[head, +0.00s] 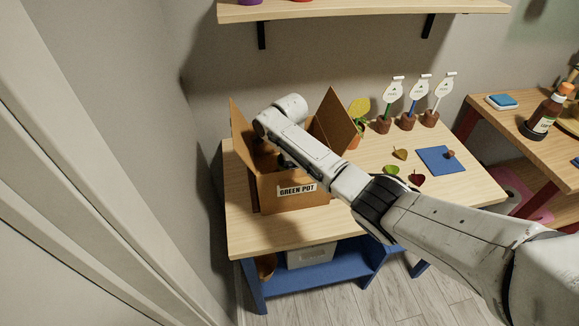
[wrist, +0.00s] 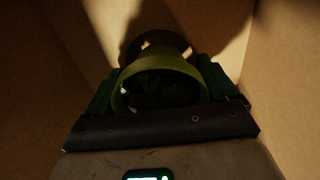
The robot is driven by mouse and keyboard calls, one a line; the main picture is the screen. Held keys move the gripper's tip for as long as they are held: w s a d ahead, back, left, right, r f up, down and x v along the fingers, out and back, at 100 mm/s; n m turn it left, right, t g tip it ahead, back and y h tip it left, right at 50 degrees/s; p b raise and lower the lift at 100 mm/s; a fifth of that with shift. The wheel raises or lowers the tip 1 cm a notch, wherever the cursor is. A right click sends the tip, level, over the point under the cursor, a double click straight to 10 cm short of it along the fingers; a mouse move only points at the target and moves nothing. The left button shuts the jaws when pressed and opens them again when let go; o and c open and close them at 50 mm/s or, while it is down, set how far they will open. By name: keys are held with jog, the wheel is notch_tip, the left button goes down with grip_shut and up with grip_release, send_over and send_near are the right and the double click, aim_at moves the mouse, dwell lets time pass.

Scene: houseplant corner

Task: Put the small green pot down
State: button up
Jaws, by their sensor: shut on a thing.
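A small green pot (wrist: 160,66) is between the fingers of my gripper (wrist: 160,85) in the wrist view. Its round rim faces the camera, and its inside is dark. My gripper is shut on it, one finger at each side. Both are down inside an open cardboard box (head: 272,195), labelled "GREEN POT", on the wooden table in the head view. There my arm and the box walls hide the pot and most of the gripper. I cannot tell whether the pot touches the box floor. A brownish round shape (wrist: 158,45) shows just beyond the pot.
The box flaps stand open around my arm. A leafy plant (head: 359,113) stands close to the right flap. Several tagged small pots (head: 407,122), loose leaves (head: 399,153) and a blue mat (head: 435,163) lie right of the box. A shelf (head: 360,8) hangs above.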

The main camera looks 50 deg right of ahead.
jog(key=shift+f, duration=0.1)
jog(key=shift+s+f+b, duration=0.1)
jog(key=shift+f+b, duration=0.2)
jog(key=shift+f, duration=0.2)
jog(key=o, duration=0.7)
jog(key=shift+o, duration=1.3)
jog(key=shift+s+a+f, duration=0.1)
jog(key=shift+s+f, duration=0.05)
jog(key=shift+f, duration=0.15)
jog(key=shift+r, duration=0.1)
notch_tip(320, 180, up, 14)
jog(key=shift+w+f, duration=0.2)
jog(key=shift+w, duration=0.05)
